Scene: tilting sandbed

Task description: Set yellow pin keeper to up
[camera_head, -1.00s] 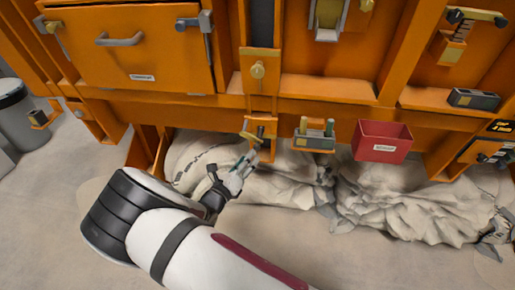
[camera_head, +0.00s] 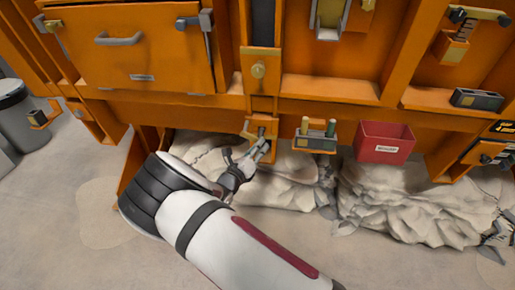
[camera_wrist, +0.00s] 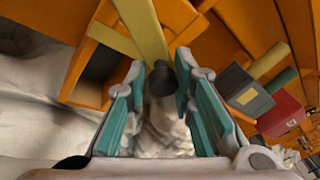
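The yellow pin keeper (camera_head: 250,127) is on a small orange bracket below the middle of the cabinet; my gripper partly hides it in the head view. In the wrist view, a yellow bar (camera_wrist: 143,26) runs down to a dark round knob (camera_wrist: 162,80), and another yellow strip branches to the left. My gripper (camera_head: 262,145) is at the bracket, reaching up from the lower left. In the wrist view its teal-padded fingers (camera_wrist: 160,78) are apart, one on each side of the dark knob. I cannot tell whether either finger touches it.
A small grey holder (camera_head: 314,143) with upright pegs is just right of my gripper. A red bin (camera_head: 384,143) hangs farther right. The orange cabinet (camera_head: 330,90) rises above, and pale crumpled sacks (camera_head: 400,205) lie below. Open floor is at the lower left.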

